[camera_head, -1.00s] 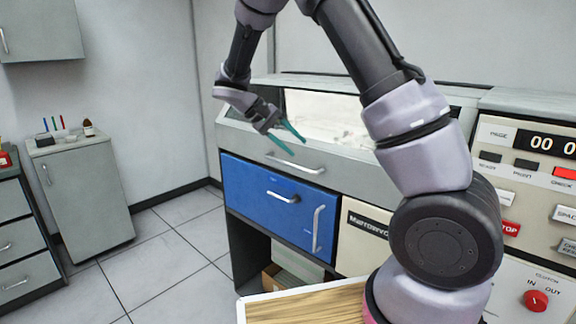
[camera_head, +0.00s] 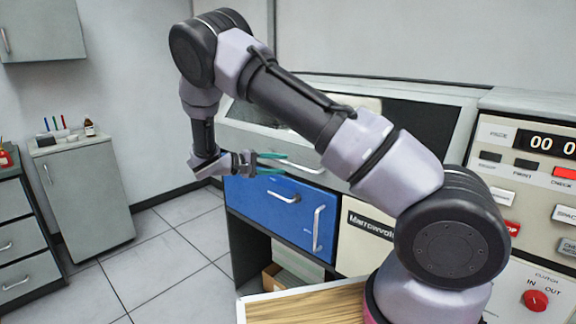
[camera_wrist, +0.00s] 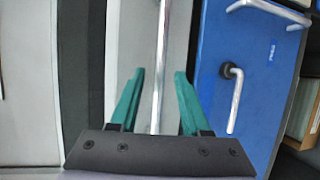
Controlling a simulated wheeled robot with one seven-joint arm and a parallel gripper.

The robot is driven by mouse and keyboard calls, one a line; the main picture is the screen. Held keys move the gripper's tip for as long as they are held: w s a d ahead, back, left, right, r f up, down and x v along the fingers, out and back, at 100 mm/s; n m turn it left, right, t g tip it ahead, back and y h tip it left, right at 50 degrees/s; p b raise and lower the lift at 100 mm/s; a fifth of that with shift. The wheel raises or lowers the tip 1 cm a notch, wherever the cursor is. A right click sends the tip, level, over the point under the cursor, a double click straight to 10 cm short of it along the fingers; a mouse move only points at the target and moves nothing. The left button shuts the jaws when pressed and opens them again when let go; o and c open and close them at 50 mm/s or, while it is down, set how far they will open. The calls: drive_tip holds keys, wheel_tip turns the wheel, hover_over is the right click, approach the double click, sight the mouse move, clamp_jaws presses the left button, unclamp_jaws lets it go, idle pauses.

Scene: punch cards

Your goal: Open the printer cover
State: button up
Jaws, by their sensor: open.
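The printer cover (camera_head: 338,184) is the grey sloped front with a window on top of the machine, and it looks shut. My arm hides much of its window. Its silver bar handle (camera_head: 312,169) runs along the grey front, just above the blue panel. My gripper (camera_head: 285,163) is open, with its teal fingers at the left part of this handle. In the wrist view, the silver handle (camera_wrist: 161,65) runs lengthwise between the two open fingers (camera_wrist: 158,85). I cannot tell whether either finger touches it.
A blue panel (camera_head: 255,208) with two silver handles sits below the cover. A control panel (camera_head: 500,135) with red buttons stands at the right. A wooden top (camera_head: 305,307) is in front. A grey cabinet (camera_head: 88,200) stands at the left, with free tiled floor between.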

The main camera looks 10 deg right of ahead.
sight(286, 164)
drive_tip(key=shift+x, duration=1.85)
clamp_jaws()
